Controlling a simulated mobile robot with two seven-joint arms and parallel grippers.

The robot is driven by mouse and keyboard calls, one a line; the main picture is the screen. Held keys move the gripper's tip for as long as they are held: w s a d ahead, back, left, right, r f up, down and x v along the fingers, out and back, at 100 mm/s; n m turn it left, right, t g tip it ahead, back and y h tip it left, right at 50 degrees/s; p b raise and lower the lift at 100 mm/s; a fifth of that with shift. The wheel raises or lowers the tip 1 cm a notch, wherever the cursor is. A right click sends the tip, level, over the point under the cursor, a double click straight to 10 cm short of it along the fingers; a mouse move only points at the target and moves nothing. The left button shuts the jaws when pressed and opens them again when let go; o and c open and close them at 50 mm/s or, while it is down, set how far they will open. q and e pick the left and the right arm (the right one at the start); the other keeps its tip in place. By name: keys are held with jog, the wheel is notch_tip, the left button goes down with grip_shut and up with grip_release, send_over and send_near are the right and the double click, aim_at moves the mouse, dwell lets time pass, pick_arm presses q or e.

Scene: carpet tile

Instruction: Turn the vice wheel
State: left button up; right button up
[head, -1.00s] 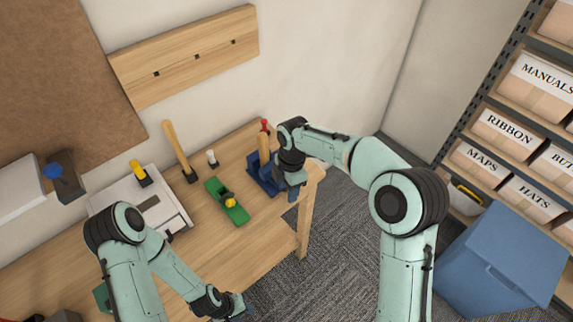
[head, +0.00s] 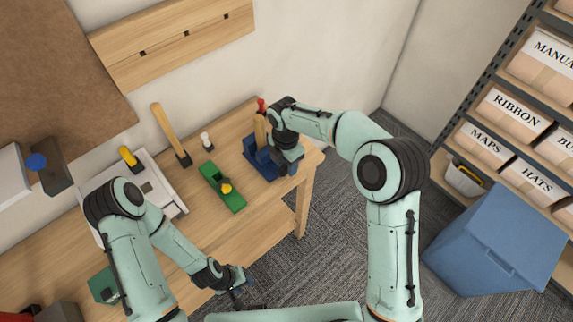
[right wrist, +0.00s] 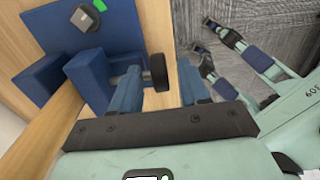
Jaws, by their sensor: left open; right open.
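The blue vice (head: 258,163) stands on the right end of the wooden workbench. In the right wrist view, the vice body (right wrist: 60,30) fills the upper left, and its dark round wheel (right wrist: 158,72) faces my right gripper. My right gripper (right wrist: 158,88) is open, with one blue finger on each side of the wheel; I cannot tell whether they touch it. In the head view, my right gripper (head: 288,165) hides the wheel. My left gripper (head: 240,282) is open and empty, low in front of the bench edge, away from the vice.
A green plane (head: 222,188) with a yellow knob lies left of the vice. A blue bin (head: 500,240) and shelves of labelled boxes (head: 515,115) are at right. Carpet (head: 330,210) beside the bench is clear.

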jog(key=shift+w+f, duration=0.1)
jog(key=shift+f, duration=0.5)
grip_shut()
pick_arm(q)
jog(key=shift+s+f, duration=0.1)
pick_arm(e)
jog(key=h, duration=0.1)
jog(key=t+h, duration=0.1)
jog(key=t+b, duration=0.1)
jog(key=shift+s+a+r+h, duration=0.1)
jog(key=shift+s+a+h, duration=0.15)
jog(key=shift+a+h, duration=0.15)
pick_arm(q)
jog(key=shift+s+f+b, duration=0.35)
jog(key=shift+s+f, duration=0.65)
jog(key=shift+f, duration=0.05)
pick_arm(e)
jog(key=shift+s+a+t+h, duration=0.1)
jog(key=shift+s+t+h, duration=0.05)
jog(key=shift+t+h, duration=1.1)
jog(key=shift+h, duration=0.25)
